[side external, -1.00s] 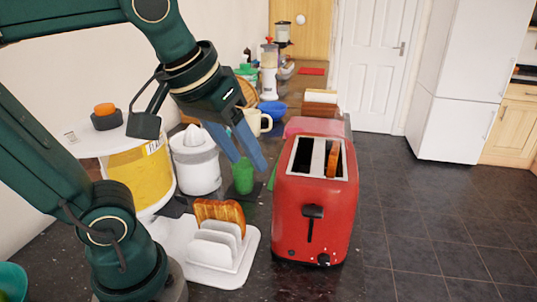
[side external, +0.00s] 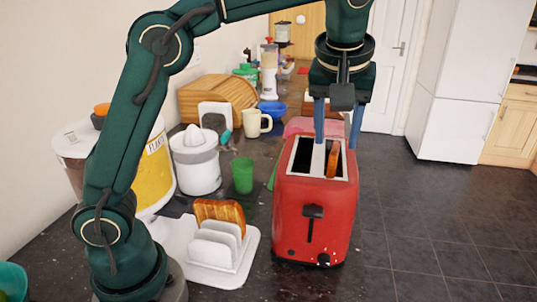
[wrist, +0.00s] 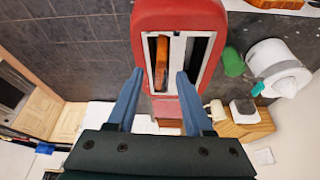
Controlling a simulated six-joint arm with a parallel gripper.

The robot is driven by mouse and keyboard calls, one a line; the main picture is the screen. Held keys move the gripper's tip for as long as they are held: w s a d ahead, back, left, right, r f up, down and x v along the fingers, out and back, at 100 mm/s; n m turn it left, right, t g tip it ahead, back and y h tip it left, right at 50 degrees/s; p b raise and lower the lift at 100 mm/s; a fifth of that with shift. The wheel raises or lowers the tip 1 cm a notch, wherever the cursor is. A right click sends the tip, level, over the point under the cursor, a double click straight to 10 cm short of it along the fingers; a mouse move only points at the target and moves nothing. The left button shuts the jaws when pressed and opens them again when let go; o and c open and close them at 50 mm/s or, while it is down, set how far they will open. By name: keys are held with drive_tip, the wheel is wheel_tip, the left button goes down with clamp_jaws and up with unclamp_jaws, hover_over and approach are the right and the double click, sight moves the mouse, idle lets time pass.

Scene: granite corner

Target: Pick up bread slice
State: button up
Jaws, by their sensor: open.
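A toasted bread slice (side external: 333,160) stands in the right slot of the red toaster (side external: 312,217), its top edge showing; the rest is hidden inside. In the wrist view the same bread slice (wrist: 161,64) lies in the left slot and the other slot looks empty. My gripper (side external: 338,141) is open and points down over the toaster. In the side view its blue fingers reach to about the toaster's top. In the wrist view the bread slice lies ahead of the space between the fingertips (wrist: 160,72). Another bread slice (side external: 220,212) stands in the white toast rack (side external: 215,252).
A green cup (side external: 242,175), a white juicer (side external: 195,160) and a cream mug (side external: 256,122) stand left of the toaster. A wooden bread bin (side external: 215,93) is behind them. The yellow canister (side external: 150,172) stands by my arm.

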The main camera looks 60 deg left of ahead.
sight(334, 151)
drive_tip(key=shift+x, duration=2.15)
clamp_jaws()
